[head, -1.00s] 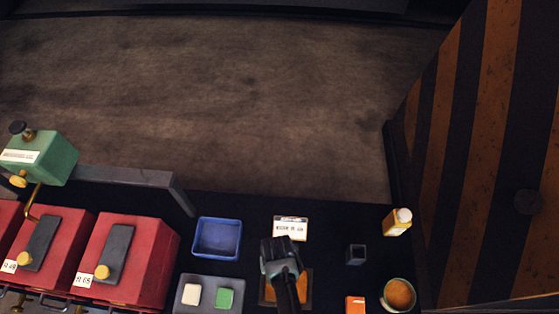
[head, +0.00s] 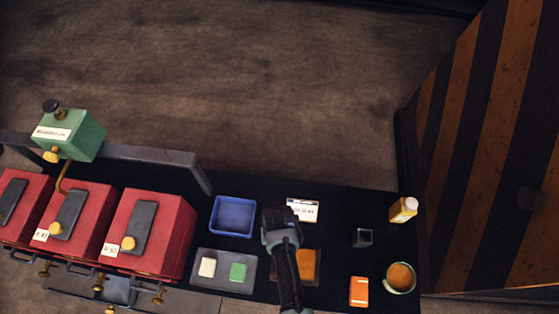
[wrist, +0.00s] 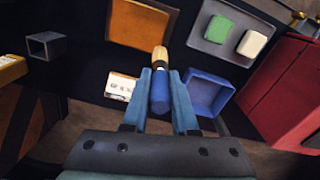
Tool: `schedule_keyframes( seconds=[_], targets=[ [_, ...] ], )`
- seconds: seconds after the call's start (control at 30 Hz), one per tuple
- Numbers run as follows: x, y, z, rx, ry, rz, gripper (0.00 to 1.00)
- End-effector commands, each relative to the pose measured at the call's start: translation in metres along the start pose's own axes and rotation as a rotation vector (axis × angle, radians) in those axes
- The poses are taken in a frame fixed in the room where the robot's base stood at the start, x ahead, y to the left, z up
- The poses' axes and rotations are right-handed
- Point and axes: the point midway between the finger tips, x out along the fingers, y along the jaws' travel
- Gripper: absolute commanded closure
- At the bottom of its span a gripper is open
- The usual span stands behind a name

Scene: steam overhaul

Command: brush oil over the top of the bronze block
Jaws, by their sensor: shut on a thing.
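The bronze block (head: 308,265) is a flat orange-brown square on a dark plate, partly hidden by my arm in the head view. Its top also shows in the wrist view (wrist: 140,24). My gripper (head: 280,226) is left of and beyond the block in the head view. In the wrist view my gripper (wrist: 160,98) is shut on a brush (wrist: 160,93) with a blue handle and a pale tan tip. The tip overlaps the near edge of the block's plate in that view; I cannot tell if it touches. A round cup (head: 400,278) with orange-brown contents stands right.
Beyond the block lie a white label card (head: 303,211) and a blue tray (head: 233,232). A grey tray (head: 205,279) with white and green pieces is left, near red boxes (head: 150,228). A dark square holder (head: 362,238), yellow bottle (head: 403,210) and orange block (head: 359,291) are right.

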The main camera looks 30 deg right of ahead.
Motion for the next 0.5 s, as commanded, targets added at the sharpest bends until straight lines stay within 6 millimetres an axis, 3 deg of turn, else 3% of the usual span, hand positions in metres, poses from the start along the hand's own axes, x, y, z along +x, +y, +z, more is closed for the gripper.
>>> schedule_keyframes(
  seconds=[0.17,0.5],
  targets=[
    [-0.0173,-0.0006,-0.0026,0.0,-0.001,0.0,1.0],
    [-0.0179,-0.0008,-0.0035,0.0,0.0,0.0,1.0]
  ],
)
